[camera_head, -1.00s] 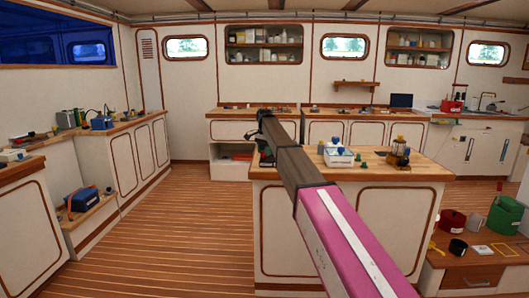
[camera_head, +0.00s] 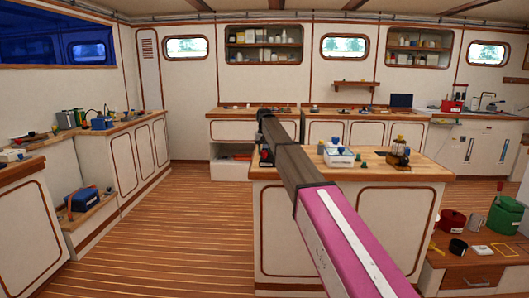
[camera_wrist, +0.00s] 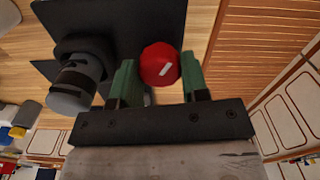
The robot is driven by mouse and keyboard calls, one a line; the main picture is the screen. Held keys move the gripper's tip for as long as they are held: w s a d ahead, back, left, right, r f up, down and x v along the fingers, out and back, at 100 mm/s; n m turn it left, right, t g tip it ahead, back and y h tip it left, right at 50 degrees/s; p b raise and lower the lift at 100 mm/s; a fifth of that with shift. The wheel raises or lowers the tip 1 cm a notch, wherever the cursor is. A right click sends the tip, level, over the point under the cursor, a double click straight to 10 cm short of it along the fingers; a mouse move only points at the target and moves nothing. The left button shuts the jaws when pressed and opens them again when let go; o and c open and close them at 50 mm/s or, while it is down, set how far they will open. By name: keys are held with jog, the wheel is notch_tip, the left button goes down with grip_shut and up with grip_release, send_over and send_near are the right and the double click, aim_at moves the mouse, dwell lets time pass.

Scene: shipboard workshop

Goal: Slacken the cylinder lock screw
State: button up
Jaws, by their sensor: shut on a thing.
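A red knob (camera_wrist: 160,63) with a white mark on its face sits between the two green fingers of my gripper (camera_wrist: 158,78) in the wrist view. The fingers are shut on the knob's sides. I take the knob to be the cylinder lock screw. A black plate (camera_wrist: 130,22) lies behind it. A dark grey cylinder (camera_wrist: 76,85) with a black collar stands left of the fingers, apart from them. In the head view my arm reaches to the bench and hides most of this assembly.
The wooden bench top (camera_head: 378,164) carries a white box with a blue part (camera_head: 338,157) and a dark device with a yellow top (camera_head: 398,152), both right of my arm. A red pot (camera_head: 452,221) and a green container (camera_head: 504,215) stand at the lower right. The floor at left is clear.

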aim_at(264, 151)
jog(key=n, duration=0.5)
jog(key=shift+n, duration=0.4)
dwell(0.4)
jog(key=o, duration=0.9)
jog(key=shift+r, duration=0.15)
notch_tip(264, 151, up, 11)
jog(key=shift+f, duration=0.2)
jog(key=shift+a, duration=0.15)
